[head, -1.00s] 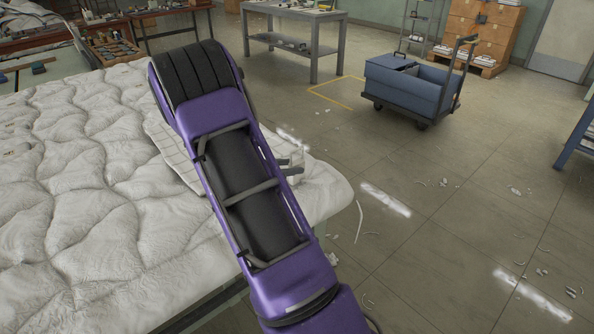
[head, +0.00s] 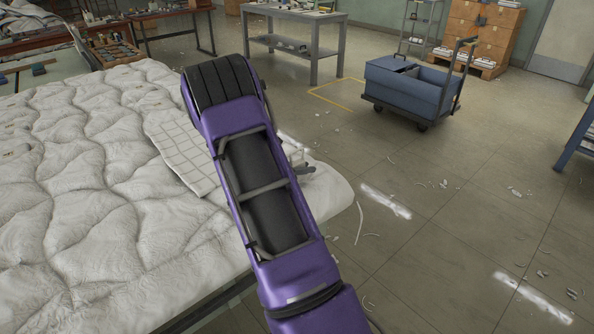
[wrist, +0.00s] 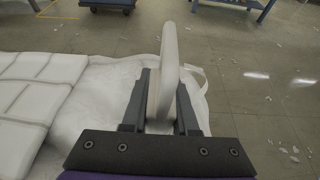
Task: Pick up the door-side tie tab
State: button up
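The white quilted duvet (head: 90,190) lies spread over the table. My gripper (wrist: 165,85) is at the duvet's right edge, and its dark fingers also show in the head view (head: 302,170), partly behind my arm. A pale, rounded white tab (wrist: 168,60) stands upright between the fingers. They flank it closely and look shut on it. It looks like the tie tab, but its join to the duvet is hidden. A thin white strip (wrist: 198,72) curves along the duvet edge just right of the fingers.
A white panel with a grid of seams (head: 185,155) lies on the duvet left of my arm. Open floor with scattered scraps lies right of the table. A blue cart (head: 412,90) and a grey workbench (head: 295,35) stand farther back.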

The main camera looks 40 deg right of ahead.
grip_shut()
